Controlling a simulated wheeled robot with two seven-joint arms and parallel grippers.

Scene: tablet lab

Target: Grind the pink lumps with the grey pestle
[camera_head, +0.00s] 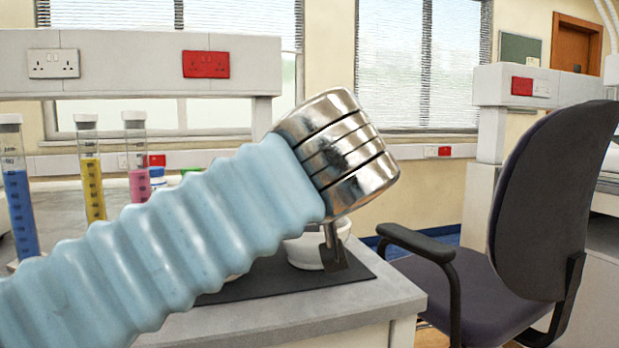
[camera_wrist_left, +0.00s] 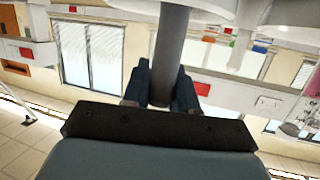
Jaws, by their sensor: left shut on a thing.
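My left arm crosses the head view from the left in a pale blue ribbed sleeve, ending in a metal wrist. In the left wrist view my left gripper (camera_wrist_left: 161,88) is shut on the grey pestle (camera_wrist_left: 172,45), a plain cylinder held between its dark fingers. A white bowl (camera_head: 303,252), probably the mortar, stands on a dark mat (camera_head: 285,283) behind and below the wrist in the head view. My arm hides part of it. The inside of the bowl and the pink lumps cannot be seen. My right gripper is in neither view.
Measuring cylinders with blue (camera_head: 20,205), yellow (camera_head: 92,190) and pink (camera_head: 139,185) liquid stand at the left of the bench. The bench's bare right corner (camera_head: 385,295) is clear. An office chair (camera_head: 545,210) stands to the right.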

